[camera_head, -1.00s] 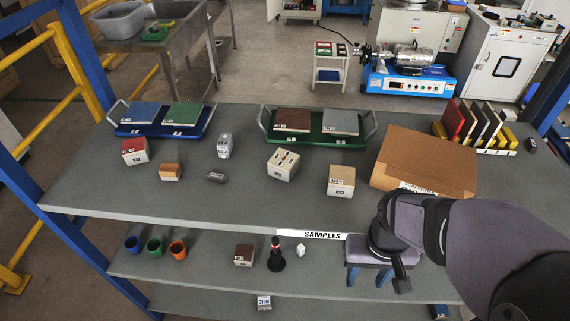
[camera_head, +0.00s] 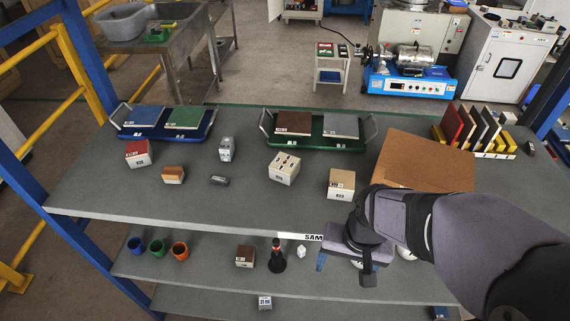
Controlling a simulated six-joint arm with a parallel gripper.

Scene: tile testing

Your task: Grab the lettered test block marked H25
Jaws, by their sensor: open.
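Several lettered blocks stand on the grey top shelf, but their labels are too small to read, so I cannot tell which is H25. They are a red-topped white block (camera_head: 138,153), an orange-brown block (camera_head: 173,174), a grey block (camera_head: 226,149), a dark block (camera_head: 219,180), a beige block with holes (camera_head: 284,168) and a plain beige block (camera_head: 341,184). A brown-topped block (camera_head: 245,256) and a small pale block (camera_head: 264,302) are on lower shelves. My gripper (camera_head: 345,266) is open at the shelf's front edge, below the plain beige block, apart from the blocks.
A cardboard box (camera_head: 428,160) stands behind my arm. Blue (camera_head: 140,131) and green (camera_head: 320,143) trays hold tiles at the back. Upright tiles (camera_head: 474,130) stand in a rack at right. Cups (camera_head: 157,247) and a dark cone-like piece (camera_head: 277,262) are below.

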